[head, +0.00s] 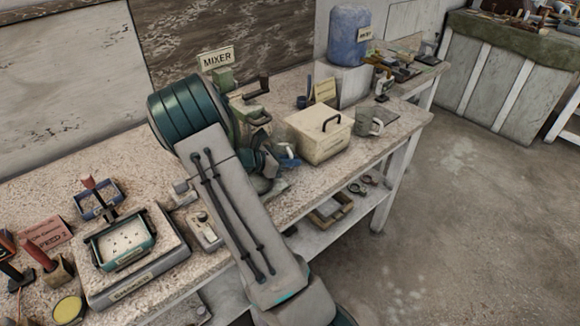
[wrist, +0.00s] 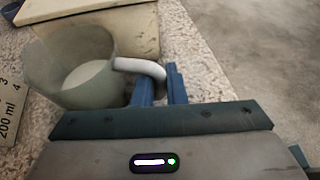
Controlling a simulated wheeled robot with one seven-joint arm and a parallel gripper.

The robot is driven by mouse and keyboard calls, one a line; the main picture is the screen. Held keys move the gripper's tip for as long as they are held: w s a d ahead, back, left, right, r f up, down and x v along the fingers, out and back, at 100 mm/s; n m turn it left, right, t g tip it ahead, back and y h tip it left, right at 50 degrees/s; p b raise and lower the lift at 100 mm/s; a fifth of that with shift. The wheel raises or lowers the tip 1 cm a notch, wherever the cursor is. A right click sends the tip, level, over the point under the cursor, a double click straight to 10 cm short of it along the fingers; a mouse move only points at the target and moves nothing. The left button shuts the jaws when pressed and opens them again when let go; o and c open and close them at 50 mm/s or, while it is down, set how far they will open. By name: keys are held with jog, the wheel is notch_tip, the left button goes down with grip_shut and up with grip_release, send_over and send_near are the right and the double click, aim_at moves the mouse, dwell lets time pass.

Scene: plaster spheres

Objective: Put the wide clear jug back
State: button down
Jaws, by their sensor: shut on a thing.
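The wide clear jug (wrist: 75,65) is at the left of the wrist view, see-through and greyish, with a pale area inside low down. Its white handle (wrist: 140,67) reaches right to my gripper (wrist: 161,84), whose blue fingers are shut on it. The jug looks upright over the speckled bench; I cannot tell whether its base touches. In the head view my gripper (head: 288,160) is beyond my arm, left of the cream box. My arm hides most of what it holds there. Another greyish vessel with a handle (head: 370,122) stands right of the box.
The cream lidded box (head: 319,134) stands close beyond the jug. A white card marked 200 ml (wrist: 10,112) is left of the jug. The bench front edge and open floor lie to the right.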

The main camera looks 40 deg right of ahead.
jog(key=shift+f, duration=0.3)
jog(key=shift+f, duration=0.15)
jog(key=c, duration=1.5)
grip_release()
